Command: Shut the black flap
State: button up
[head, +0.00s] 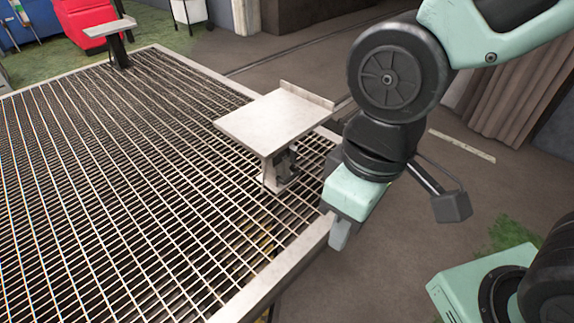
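I cannot make out a black flap in the head view. My gripper (339,236) hangs at the near right edge of a large metal grating (262,286), to the right of and lower in the picture than a pale flat plate on a short post (275,122). It points down. I see its fingers from one side only, so I cannot tell whether they are open or shut. Nothing shows held in it.
The pale plate has a raised lip on its far right side. A similar smaller stand (111,30) is at the grating's far corner. Behind it are a red box (88,18) and a white bin (189,10). Brown floor (405,255) lies open right of the grating; a curtain (520,90) hangs beyond.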

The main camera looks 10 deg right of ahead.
aim_at(337, 128)
jog(key=z, duration=0.55)
jog(key=i+l+u, duration=0.25)
jog(key=i+l, duration=1)
jog(key=i, duration=0.25)
jog(key=i+l+u, duration=0.25)
jog(key=i+l, duration=1.2)
jog(key=l, duration=0.05)
